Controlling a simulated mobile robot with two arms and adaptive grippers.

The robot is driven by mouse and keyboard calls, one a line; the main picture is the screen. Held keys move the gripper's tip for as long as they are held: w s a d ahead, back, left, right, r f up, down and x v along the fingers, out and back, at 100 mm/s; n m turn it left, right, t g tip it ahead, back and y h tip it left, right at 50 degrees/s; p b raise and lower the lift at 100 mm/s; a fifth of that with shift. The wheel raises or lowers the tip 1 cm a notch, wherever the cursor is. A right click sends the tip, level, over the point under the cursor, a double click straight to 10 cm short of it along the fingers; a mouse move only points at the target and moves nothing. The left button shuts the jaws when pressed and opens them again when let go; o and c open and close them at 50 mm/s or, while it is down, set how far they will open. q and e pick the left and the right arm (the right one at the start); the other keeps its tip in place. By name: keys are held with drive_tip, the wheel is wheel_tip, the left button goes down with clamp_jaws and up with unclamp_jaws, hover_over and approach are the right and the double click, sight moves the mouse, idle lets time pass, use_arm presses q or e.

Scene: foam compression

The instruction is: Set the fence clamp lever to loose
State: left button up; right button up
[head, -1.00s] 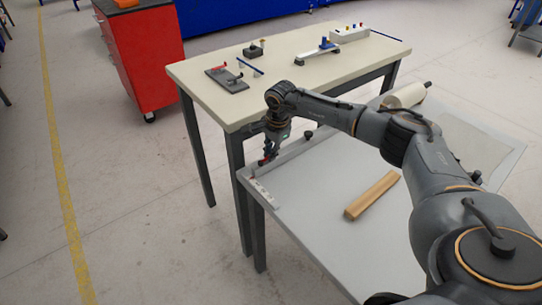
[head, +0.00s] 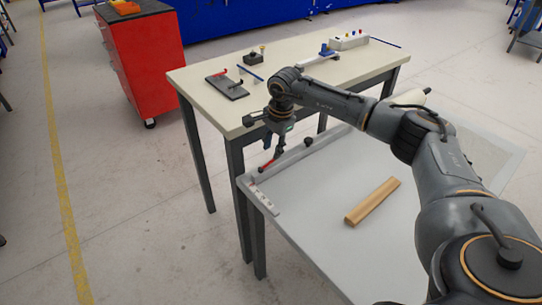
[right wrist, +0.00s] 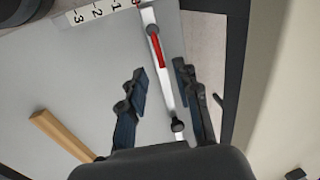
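The red clamp lever (head: 266,166) sits on the pale fence bar (head: 290,157), near the far left corner of the grey table. In the right wrist view the lever (right wrist: 157,49) lies roughly along the fence bar (right wrist: 166,88), with a dark pivot at one end. My right gripper (head: 274,150) is above the fence, close to the lever. In the right wrist view its two fingers (right wrist: 160,80) stand apart on either side of the fence, with nothing between them gripped. My left gripper is out of view.
A wooden strip (head: 372,201) lies on the grey table. A black knob (head: 308,141) stands on the fence, and a marked scale (head: 262,200) is at the corner. Behind, a cream table (head: 215,70) carries several small fixtures. A red cabinet (head: 148,60) stands back left.

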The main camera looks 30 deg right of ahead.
wheel_tip(320, 180, up, 6)
drive_tip(key=s, duration=0.1)
idle(0.6)
